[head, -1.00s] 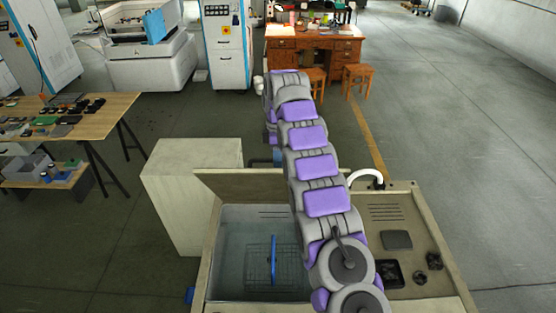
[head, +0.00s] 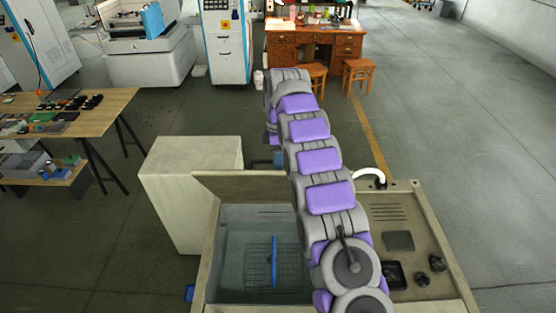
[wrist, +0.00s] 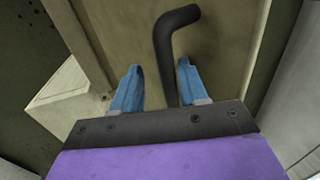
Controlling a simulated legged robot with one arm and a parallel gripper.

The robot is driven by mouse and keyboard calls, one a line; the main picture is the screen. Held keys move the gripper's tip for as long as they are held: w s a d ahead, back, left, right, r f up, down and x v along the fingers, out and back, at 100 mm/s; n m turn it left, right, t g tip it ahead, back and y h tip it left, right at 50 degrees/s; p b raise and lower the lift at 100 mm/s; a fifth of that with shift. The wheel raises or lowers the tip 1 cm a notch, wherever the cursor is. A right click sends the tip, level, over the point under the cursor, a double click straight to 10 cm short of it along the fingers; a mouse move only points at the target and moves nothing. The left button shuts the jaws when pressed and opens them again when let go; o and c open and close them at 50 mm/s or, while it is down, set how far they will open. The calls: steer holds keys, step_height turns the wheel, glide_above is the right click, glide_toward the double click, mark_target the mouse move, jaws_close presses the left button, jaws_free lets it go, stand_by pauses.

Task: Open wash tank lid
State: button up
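The wash tank (head: 211,255) stands close in front of me in the head view. Its opening is uncovered, and water and a wire basket with a blue handle (head: 274,262) show inside. The beige lid (head: 235,186) is raised at the far side of the opening; my arm covers its right part. In the wrist view, my gripper (wrist: 159,82) has two blue fingers standing apart. A dark bent handle (wrist: 165,55) on a beige panel (wrist: 125,35) runs up from between the fingers, nearer the right one. I cannot tell whether they touch.
A pale box-shaped block (head: 195,190) stands left of the tank's far end. A white curved spout (head: 370,174) and dark small items (head: 398,241) are on the right deck. A parts table (head: 100,105) is at left, a wooden desk (head: 345,45) behind. Floor at right is clear.

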steer(key=shift+r, duration=0.1)
steer(key=p+v, duration=0.7)
steer(key=p, duration=0.4)
stand_by(0.4)
steer(key=shift+r, duration=0.1)
